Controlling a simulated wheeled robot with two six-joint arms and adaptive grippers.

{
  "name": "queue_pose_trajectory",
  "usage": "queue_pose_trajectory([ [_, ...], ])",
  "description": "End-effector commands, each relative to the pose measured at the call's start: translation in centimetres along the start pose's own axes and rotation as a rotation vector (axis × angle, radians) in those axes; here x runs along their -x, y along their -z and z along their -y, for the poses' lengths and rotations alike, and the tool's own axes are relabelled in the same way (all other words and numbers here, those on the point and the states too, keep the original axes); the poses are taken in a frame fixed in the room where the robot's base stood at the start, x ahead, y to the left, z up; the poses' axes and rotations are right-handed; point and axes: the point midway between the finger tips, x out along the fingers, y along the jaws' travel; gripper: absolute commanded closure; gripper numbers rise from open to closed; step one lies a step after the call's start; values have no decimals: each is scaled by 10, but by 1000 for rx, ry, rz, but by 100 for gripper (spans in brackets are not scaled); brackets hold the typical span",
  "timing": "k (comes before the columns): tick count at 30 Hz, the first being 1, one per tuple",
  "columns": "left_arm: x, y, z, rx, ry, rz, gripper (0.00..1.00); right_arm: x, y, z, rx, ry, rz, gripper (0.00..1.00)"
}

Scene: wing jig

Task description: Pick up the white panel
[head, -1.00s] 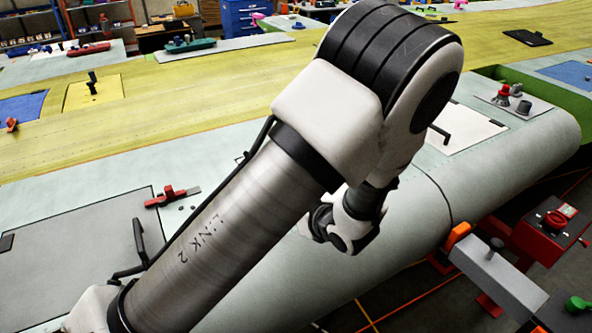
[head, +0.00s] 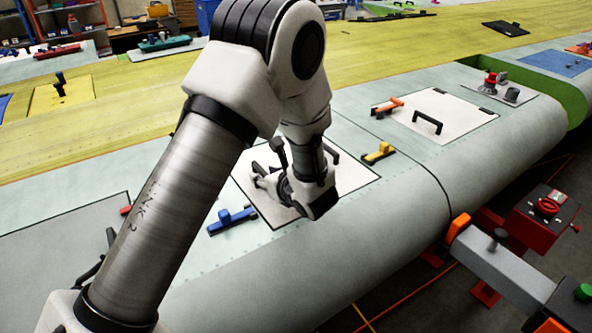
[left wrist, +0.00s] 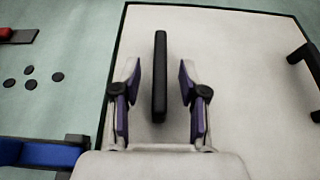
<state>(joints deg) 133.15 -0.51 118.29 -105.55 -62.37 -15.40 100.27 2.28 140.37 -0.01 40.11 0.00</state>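A white panel (head: 355,178) lies in the wing skin in the head view, partly hidden by my left arm. It fills much of the left wrist view (left wrist: 235,50). A black bar handle (left wrist: 160,95) stands on it. My left gripper (left wrist: 160,80) is open, with one purple-padded finger on each side of the handle and a gap to both. In the head view the left gripper (head: 284,187) is over the panel, its fingers mostly hidden. A second white panel (head: 410,126) with a black handle lies further right. My right gripper is not in view.
A blue clamp (head: 232,220) is left of the near panel, and a yellow clamp (head: 379,153) is right of it. A second black handle (left wrist: 308,70) shows at the right in the wrist view. A red box with a knob (head: 541,220) stands off the wing's front edge.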

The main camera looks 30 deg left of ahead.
Motion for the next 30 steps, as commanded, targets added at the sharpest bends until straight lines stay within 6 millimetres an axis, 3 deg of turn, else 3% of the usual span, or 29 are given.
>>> queue_pose_trajectory([
  [1,0,0,0,0,0,0,78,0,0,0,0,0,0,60],
  [3,0,0,0,0,0,0,100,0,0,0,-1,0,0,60],
  [17,3,-7,0,3,0,-1,100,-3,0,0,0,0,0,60],
  [30,38,-91,0,4,-1,2,100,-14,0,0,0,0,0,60],
])
